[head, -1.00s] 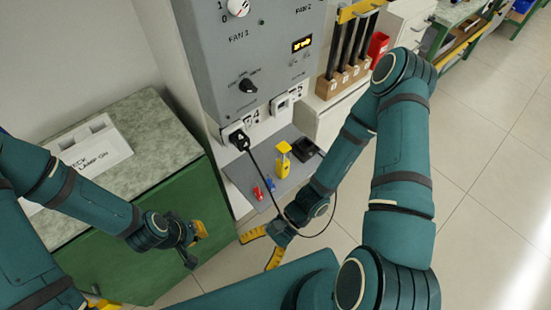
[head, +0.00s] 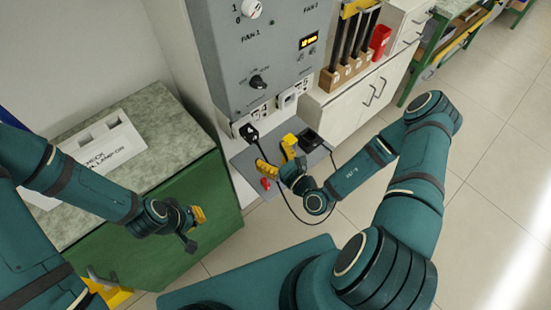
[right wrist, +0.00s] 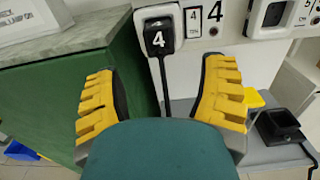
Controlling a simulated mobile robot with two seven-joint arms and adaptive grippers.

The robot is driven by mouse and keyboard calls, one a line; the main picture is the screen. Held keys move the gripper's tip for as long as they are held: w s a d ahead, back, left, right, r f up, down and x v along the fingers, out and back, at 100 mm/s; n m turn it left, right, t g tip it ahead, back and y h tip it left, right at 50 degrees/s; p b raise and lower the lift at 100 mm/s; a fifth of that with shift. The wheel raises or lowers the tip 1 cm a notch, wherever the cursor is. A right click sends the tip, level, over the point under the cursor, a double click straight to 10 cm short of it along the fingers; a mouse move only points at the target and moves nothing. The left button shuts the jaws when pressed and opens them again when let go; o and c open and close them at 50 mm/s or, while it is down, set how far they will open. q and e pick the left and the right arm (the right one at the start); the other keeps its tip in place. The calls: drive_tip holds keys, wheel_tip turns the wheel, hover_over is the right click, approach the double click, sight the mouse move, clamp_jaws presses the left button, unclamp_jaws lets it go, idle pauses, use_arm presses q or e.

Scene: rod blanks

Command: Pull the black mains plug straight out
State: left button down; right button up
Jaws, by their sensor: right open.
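The black mains plug (head: 249,132), marked 4, sits in a white socket at the foot of the grey panel. In the right wrist view the plug (right wrist: 159,38) is upright, straight ahead and above centre, with its black cable hanging between my fingers. My right gripper (head: 277,157) is open and empty, its yellow fingers in front of and below the plug, apart from it. In the right wrist view my gripper (right wrist: 160,95) has one finger either side of the cable. My left gripper (head: 194,228) hangs open and empty before the green cabinet.
A second white socket (head: 288,99) is right of the plug. The green cabinet (head: 170,225) stands at left. The cable loops below my right gripper.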

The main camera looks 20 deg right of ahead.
sight(255, 139)
drive_tip(key=b+x, duration=0.1)
drive_tip(key=x, duration=0.3)
drive_tip(key=shift+w+a+f+b, duration=0.1)
drive_tip(key=shift+w+a+b, duration=0.05)
drive_tip(key=shift+w+b, duration=0.2)
drive_tip(key=p+x, duration=0.1)
drive_tip(key=x, duration=0.2)
drive_tip(key=shift+w+a, duration=0.1)
drive_tip(key=shift+w, duration=0.1)
drive_tip(key=shift+x, duration=0.85)
drive_tip(key=shift+p, duration=0.65)
clamp_jaws()
drive_tip(key=shift+s, duration=0.15)
drive_tip(key=shift+s, duration=0.1)
